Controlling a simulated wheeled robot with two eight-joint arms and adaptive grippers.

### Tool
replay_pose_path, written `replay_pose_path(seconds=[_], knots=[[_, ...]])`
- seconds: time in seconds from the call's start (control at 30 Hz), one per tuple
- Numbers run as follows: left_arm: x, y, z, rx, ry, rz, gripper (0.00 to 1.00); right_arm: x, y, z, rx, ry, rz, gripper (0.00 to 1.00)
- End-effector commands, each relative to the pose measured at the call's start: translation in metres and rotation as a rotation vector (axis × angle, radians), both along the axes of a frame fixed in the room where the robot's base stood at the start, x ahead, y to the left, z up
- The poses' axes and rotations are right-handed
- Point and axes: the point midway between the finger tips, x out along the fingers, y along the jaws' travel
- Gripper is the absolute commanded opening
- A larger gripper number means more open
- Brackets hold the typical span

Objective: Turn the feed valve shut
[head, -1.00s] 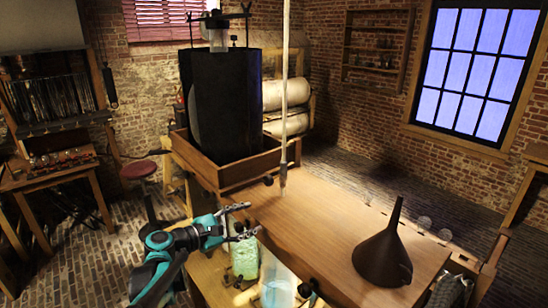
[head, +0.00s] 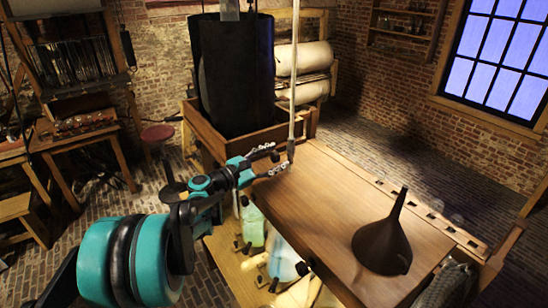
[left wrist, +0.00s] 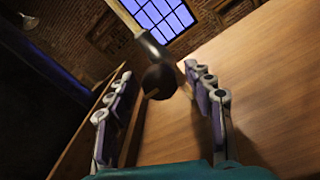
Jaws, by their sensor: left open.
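The feed valve looks like the dark round knob (head: 275,156) at the lower end of the pale upright pipe (head: 294,80), beside the wooden tray's front corner. My left gripper (head: 277,159) is open, with its fingertips on either side of the knob in the head view. In the left wrist view the dark knob (left wrist: 160,81) appears between the two open fingers (left wrist: 158,88), slightly beyond their tips. I see no contact. The valve's turned position cannot be told. My right gripper is not in view.
A tall dark jar (head: 233,75) stands in the wooden tray (head: 232,150) behind the gripper. A dark funnel (head: 383,246) stands on the wooden tabletop (head: 325,205). Pale green (head: 252,228) and pale blue (head: 284,262) vessels are below the table's left edge. The tabletop between pipe and funnel is clear.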

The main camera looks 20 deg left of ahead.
Motion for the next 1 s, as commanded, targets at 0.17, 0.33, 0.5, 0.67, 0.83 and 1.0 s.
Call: replay_pose_path(seconds=[0.17,0.33,0.5,0.67,0.83,1.0], knots=[[0.0,0.0,0.0,0.0,0.0,0.0,0.53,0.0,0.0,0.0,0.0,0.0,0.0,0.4],[0.0,0.0,0.0,0.0,0.0,0.0,0.1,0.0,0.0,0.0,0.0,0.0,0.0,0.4],[0.0,0.0,0.0,0.001,0.0,0.0,0.02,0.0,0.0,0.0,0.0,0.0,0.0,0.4],[0.0,0.0,0.0,0.013,-0.007,0.0,0.02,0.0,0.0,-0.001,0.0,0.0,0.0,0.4],[0.0,0.0,-0.001,0.063,-0.037,-0.001,0.02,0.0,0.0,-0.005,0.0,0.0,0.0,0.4],[0.0,0.0,-0.002,0.157,-0.093,0.0,0.02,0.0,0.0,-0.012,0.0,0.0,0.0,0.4]])
